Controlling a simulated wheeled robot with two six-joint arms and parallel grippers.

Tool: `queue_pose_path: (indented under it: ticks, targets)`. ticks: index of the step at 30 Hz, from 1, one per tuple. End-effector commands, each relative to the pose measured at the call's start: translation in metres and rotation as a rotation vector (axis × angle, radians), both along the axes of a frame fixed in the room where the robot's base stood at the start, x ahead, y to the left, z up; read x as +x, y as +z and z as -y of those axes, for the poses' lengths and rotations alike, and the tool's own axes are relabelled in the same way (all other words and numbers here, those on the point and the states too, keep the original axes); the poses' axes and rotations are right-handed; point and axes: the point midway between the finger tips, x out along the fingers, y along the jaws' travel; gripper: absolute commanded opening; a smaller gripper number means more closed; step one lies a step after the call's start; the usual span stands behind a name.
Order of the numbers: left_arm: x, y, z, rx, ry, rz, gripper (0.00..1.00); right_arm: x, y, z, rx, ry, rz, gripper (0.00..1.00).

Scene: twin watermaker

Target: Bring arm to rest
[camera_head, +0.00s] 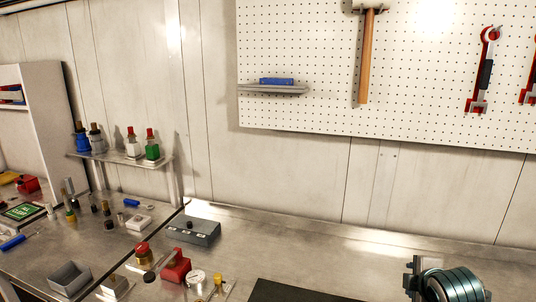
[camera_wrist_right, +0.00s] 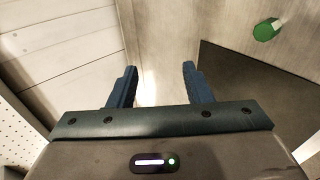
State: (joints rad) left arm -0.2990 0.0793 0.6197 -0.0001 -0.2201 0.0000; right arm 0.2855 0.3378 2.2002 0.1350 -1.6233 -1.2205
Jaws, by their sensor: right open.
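My right gripper (camera_wrist_right: 157,88) shows in the right wrist view. Its two dark blue fingers are apart, with nothing between them. Beyond the fingers are a pale panelled surface and a grey surface, with no object close to the fingertips. My left gripper is in neither view.
A metal bench (camera_head: 330,240) runs along the wall. A shelf (camera_head: 120,157) holds bottles. A hammer (camera_head: 366,60) hangs on the pegboard.

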Motion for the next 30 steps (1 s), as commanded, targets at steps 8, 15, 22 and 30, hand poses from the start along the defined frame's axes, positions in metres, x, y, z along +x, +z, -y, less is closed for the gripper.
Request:
queue_pose_path:
  ticks: [8,15,22,30]
  targets:
    - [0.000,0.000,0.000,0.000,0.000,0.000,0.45,-0.106,-0.119,-0.033,0.359,-0.324,-0.148,0.45]
    - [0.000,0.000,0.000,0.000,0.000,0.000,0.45,-0.204,-0.178,-0.053,0.596,-0.650,-0.246,0.45]
    - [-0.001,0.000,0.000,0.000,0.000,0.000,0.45,-0.265,-0.200,-0.063,0.715,-0.876,-0.291,0.45]
    - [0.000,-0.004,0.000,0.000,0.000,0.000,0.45,-0.308,-0.226,-0.068,0.787,-1.065,-0.318,0.45]
